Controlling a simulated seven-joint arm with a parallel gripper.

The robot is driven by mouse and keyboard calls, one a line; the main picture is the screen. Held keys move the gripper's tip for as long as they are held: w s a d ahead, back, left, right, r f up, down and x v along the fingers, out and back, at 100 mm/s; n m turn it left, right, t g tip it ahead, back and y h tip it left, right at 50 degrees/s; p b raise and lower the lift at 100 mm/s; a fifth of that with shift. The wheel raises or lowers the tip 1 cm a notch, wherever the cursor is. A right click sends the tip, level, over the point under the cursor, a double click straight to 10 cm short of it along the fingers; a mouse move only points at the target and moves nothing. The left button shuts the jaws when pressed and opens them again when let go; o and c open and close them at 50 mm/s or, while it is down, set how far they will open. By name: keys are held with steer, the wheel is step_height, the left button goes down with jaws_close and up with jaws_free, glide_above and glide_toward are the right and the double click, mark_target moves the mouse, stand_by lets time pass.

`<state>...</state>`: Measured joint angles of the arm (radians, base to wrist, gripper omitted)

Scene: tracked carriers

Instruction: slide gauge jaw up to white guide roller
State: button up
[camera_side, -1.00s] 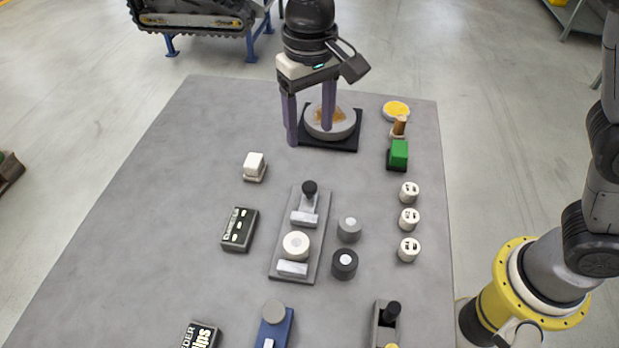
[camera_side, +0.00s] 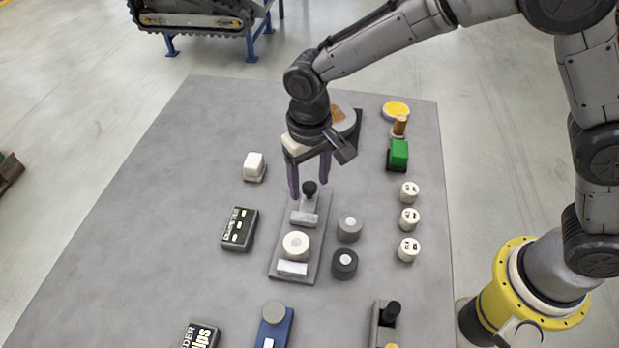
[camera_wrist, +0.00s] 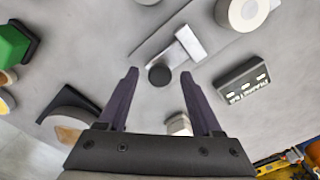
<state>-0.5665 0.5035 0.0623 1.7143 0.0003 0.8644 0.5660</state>
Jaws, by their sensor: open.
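The gauge stands mid-table on a grey base plate (camera_side: 317,243). Its sliding jaw (camera_side: 304,218) is a light metal block with a black knob (camera_side: 310,188) on a stem behind it. The white guide roller (camera_side: 296,244) sits on the same plate, with a gap between it and the jaw, and a fixed metal block (camera_side: 292,268) lies on its near side. My gripper (camera_side: 309,192) is open, its purple fingers pointing down either side of the knob, apparently not touching it. In the wrist view the knob (camera_wrist: 160,75) lies between the open fingertips (camera_wrist: 159,73), and the roller (camera_wrist: 243,12) is at the top.
Grey (camera_side: 349,229) and dark (camera_side: 344,264) rollers stand right of the plate. Several white rollers (camera_side: 409,219) line the right. A black labelled box (camera_side: 240,229) and a white block (camera_side: 254,167) stand left. A green block (camera_side: 398,154) is at the back right.

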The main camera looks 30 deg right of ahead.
steer(key=shift+f, duration=0.1)
jaws_close()
stand_by(0.3)
stand_by(1.1)
